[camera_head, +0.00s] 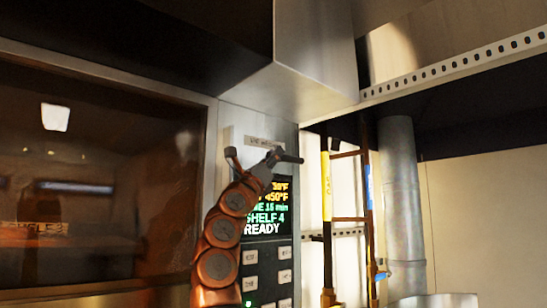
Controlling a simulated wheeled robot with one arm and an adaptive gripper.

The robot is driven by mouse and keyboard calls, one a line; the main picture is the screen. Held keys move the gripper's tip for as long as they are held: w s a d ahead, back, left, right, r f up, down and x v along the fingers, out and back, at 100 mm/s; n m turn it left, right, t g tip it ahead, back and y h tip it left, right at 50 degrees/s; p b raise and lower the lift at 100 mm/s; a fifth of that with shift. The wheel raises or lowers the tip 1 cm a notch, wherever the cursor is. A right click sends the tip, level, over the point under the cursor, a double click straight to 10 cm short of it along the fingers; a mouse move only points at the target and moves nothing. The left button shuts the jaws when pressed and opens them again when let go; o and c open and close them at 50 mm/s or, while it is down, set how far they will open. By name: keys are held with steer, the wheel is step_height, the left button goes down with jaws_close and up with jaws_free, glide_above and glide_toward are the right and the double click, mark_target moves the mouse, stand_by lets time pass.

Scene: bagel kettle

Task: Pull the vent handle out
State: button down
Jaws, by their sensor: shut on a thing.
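The vent handle (291,159) shows as a short dark bar just below a small label plate (264,142) at the top of the oven's control panel. My gripper (274,157) is at the bar's left end and is shut on it. My orange arm reaches up to it from below, in front of the panel. The fingers are small and dark here, and they hide part of the handle and its mounting. How far the handle stands out from the panel is hard to tell.
The display (266,216) reads "SHELF 4 READY", with buttons (285,253) below it. A large dark glass oven door (100,190) fills the left. A metal hood (315,65) overhangs the panel. A yellow and brown rack (326,190) and a steel pipe (400,190) stand at right.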

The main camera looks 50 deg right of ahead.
steer(key=s+b, duration=0.4)
steer(key=shift+s+a+b, duration=0.25)
steer(key=shift+s+b, duration=0.05)
steer(key=shift+s, duration=0.05)
steer(key=shift+g, duration=0.3)
steer(key=c, duration=1)
jaws_free()
steer(key=shift+s, duration=0.1)
steer(key=shift+a+f, duration=0.1)
steer(key=shift+f, duration=0.05)
